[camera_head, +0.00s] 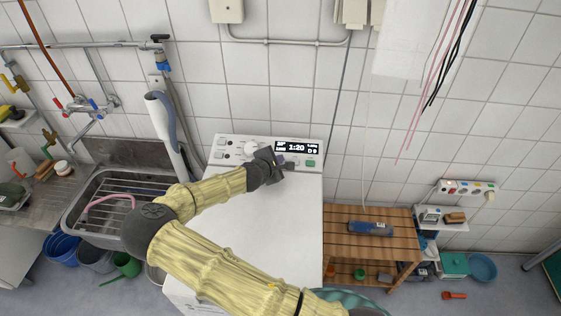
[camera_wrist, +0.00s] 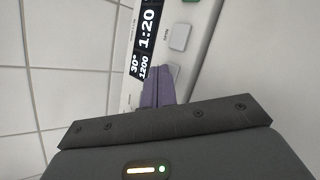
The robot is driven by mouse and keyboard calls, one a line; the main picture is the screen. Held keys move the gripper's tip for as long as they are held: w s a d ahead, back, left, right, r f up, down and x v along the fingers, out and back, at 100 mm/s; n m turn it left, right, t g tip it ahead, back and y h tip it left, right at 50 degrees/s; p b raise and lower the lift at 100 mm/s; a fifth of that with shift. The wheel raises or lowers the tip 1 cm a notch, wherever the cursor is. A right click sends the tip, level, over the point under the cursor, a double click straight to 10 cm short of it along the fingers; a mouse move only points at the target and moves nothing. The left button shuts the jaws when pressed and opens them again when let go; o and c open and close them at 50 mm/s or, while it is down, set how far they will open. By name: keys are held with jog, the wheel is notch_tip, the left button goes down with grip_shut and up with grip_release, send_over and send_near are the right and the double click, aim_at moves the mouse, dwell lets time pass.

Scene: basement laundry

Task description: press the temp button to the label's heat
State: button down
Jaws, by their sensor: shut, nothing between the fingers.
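The washing machine's control panel (camera_head: 228,150) runs along the back of its white top. Its lit display (camera_head: 297,147) reads 1:20; in the wrist view the display (camera_wrist: 145,35) also shows 30° and 1200. A pale square button (camera_wrist: 180,37) sits beside the display, its small caption too small to read. Another pale button (camera_wrist: 173,73) is partly hidden by my fingers. My gripper (camera_head: 279,162) is shut and empty at the panel, just below the display's left end. Its purple-grey fingers (camera_wrist: 158,88) point at the panel; I cannot tell whether they touch. No readable care label shows.
A green button (camera_head: 310,163) lies to the right on the panel, and a dial (camera_head: 250,146) to the left. A sink (camera_head: 115,190) stands left of the machine. A wooden bench (camera_head: 345,250) with a blue item (camera_head: 370,228) stands right.

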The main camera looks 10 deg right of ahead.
dwell(0.3)
jog(key=shift+s+r+p, duration=0.25)
jog(key=shift+r+p, duration=0.3)
jog(key=shift+r, duration=0.2)
jog(key=shift+s+a+r+p, duration=0.1)
jog(key=shift+s+r+p, duration=0.1)
jog(key=shift+r+p, duration=0.5)
jog(key=shift+s+a+r+p, duration=0.1)
jog(key=shift+s+r+p, duration=0.15)
jog(key=shift+r+p, duration=0.5)
jog(key=shift+s+a+r+p, duration=0.1)
jog(key=shift+s+r+p, duration=0.2)
jog(key=shift+r, duration=0.7)
jog(key=shift+w, duration=0.1)
